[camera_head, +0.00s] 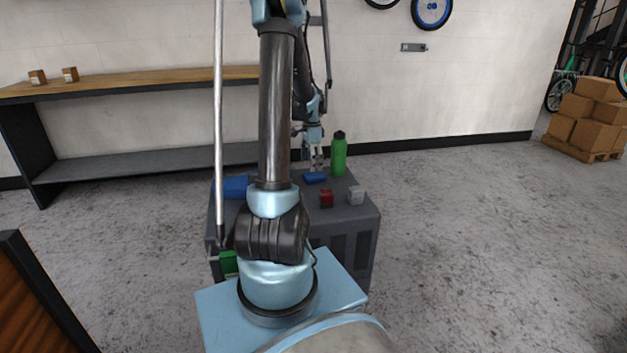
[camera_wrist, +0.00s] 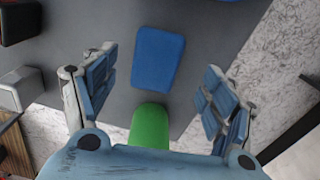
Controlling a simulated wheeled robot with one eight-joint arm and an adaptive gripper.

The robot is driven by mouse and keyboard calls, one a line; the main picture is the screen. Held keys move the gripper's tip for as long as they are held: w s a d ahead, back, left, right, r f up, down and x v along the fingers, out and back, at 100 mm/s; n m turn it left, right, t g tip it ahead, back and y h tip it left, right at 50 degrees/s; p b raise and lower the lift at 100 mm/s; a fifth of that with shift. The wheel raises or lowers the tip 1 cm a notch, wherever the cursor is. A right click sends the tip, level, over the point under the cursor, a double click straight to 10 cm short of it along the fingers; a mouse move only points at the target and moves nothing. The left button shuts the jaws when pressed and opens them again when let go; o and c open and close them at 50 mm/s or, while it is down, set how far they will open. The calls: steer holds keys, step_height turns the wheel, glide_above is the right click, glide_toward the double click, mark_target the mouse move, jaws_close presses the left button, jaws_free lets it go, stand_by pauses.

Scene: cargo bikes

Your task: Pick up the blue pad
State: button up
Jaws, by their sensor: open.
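The blue pad (camera_head: 315,178) lies flat on the grey top of a low cabinet (camera_head: 358,212). In the wrist view the blue pad (camera_wrist: 157,58) is a rounded block lying ahead of the fingertips, roughly centred between them. My gripper (camera_head: 316,165) points down just above the pad. In the wrist view my gripper (camera_wrist: 154,88) has its fingers spread wide and nothing between them at the tips. Whether the fingertips touch the pad's level I cannot tell.
A green bottle (camera_head: 339,155) stands close to the pad; it also shows in the wrist view (camera_wrist: 149,126). A red block (camera_head: 326,198), a white block (camera_head: 356,195) and a blue object (camera_head: 235,187) stand on the cabinet. A wooden-topped bench (camera_head: 150,77) runs along the wall.

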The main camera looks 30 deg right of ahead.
mark_target(313, 174)
steer(key=shift+s+d+f, duration=0.1)
steer(key=shift+d+f, duration=0.05)
steer(key=shift+f, duration=1.15)
steer(key=shift+s+d+f, duration=0.1)
steer(key=shift+f, duration=1.2)
steer(key=c, duration=1.1)
